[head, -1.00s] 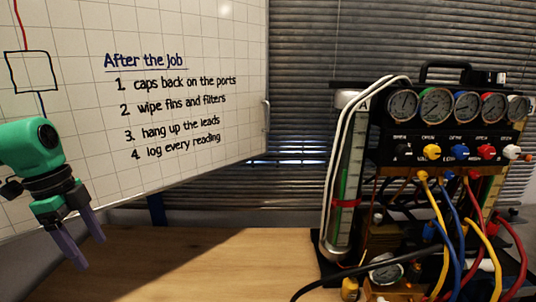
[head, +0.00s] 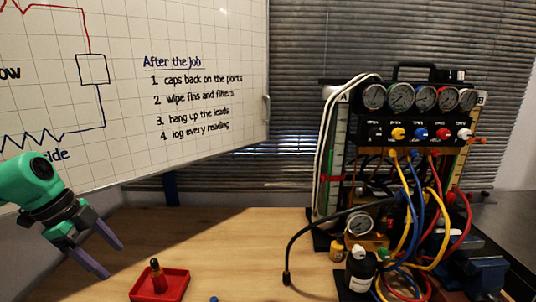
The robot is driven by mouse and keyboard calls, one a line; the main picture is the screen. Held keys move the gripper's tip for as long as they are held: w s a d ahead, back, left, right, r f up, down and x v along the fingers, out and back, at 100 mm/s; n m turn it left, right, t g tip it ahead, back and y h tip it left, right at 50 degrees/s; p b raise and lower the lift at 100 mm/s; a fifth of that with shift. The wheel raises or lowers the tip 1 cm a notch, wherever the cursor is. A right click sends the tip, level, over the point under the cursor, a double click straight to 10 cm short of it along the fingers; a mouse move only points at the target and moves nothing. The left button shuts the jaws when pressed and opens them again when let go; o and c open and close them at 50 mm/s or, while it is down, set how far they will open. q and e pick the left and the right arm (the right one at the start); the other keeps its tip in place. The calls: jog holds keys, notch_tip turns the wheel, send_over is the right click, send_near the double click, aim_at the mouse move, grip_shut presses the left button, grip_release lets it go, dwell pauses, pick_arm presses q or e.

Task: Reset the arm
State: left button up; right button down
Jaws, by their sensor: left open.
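My left gripper (head: 107,262) is at the left of the head view, in front of the whiteboard's lower part and over the left of the table. Its two purple-grey fingers are spread apart, point down and to the right, and have nothing between them. The arm behind it is green and black. My right gripper is not in view.
The wooden table (head: 225,245) is clear in the middle. A red tray (head: 176,286) holding a small dark-topped item is at the front left. The gauge rig (head: 422,128) with coloured hoses, a black-and-white bottle (head: 360,270) and a blue vise (head: 488,272) crowd the right. A whiteboard (head: 215,135) stands behind.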

pick_arm(q)
jog(key=w+d+f+n+t, duration=0.2)
jog(key=f+n+t, duration=0.25)
jog(key=f, duration=0.35)
jog(key=w+d+f+n+t, duration=0.3)
jog(key=f+t, duration=0.3)
jog(key=f, duration=0.3)
jog(key=s+d+f+n+g+y, duration=0.1)
jog(key=s+d+f+n+g, duration=0.15)
jog(key=s, duration=0.45)
jog(key=s+d+f+n+g+y, duration=0.1)
jog(key=s+d+f+n+g, duration=0.1)
jog(key=s+f+g, duration=0.3)
jog(key=s+d+f+n+g+y, duration=0.1)
jog(key=s+d+f+n, duration=0.1)
jog(key=s, duration=0.6)
notch_tip(320, 180, down, 24)
jog(key=s+g+b, duration=0.2)
jog(key=s, duration=0.1)
jog(key=s+a+f+g+b, duration=0.1)
jog(key=s+a+f+b, duration=0.1)
jog(key=s+f, duration=1.5)
jog(key=shift+a+f+b, duration=0.25)
jog(key=shift+f+b, duration=0.05)
jog(key=shift+f, duration=0.2)
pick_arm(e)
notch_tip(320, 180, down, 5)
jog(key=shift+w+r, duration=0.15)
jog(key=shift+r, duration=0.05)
